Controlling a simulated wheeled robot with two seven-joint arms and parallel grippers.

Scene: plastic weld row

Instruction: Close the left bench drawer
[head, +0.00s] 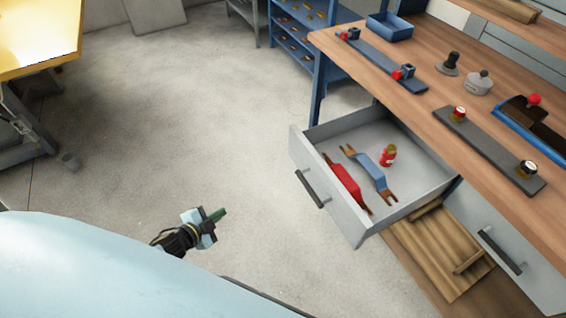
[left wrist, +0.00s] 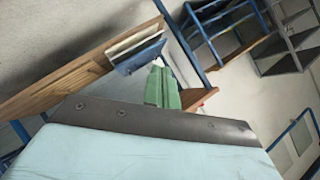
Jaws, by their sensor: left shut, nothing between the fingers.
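The left bench drawer (head: 282,165) is pulled well open from under the wooden bench, as seen in the head view. Its grey front carries a dark bar handle (head: 310,189). Inside lie a red wrench-like tool (head: 347,184), a blue one (head: 371,170) and a small red and brown item (head: 388,156). My left gripper (head: 217,217) is shut and empty, over the floor to the left of the drawer front and clear of it. In the left wrist view its green fingers (left wrist: 162,88) are together. My right gripper is not in view.
The wooden bench top (head: 420,110) holds rails, knobs and a blue bin (head: 389,27). A second drawer with a handle (head: 501,249) is at lower right, near a slatted wooden crate (head: 445,255). Blue shelving (head: 300,40) stands behind. The floor (head: 200,110) left of the drawer is free.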

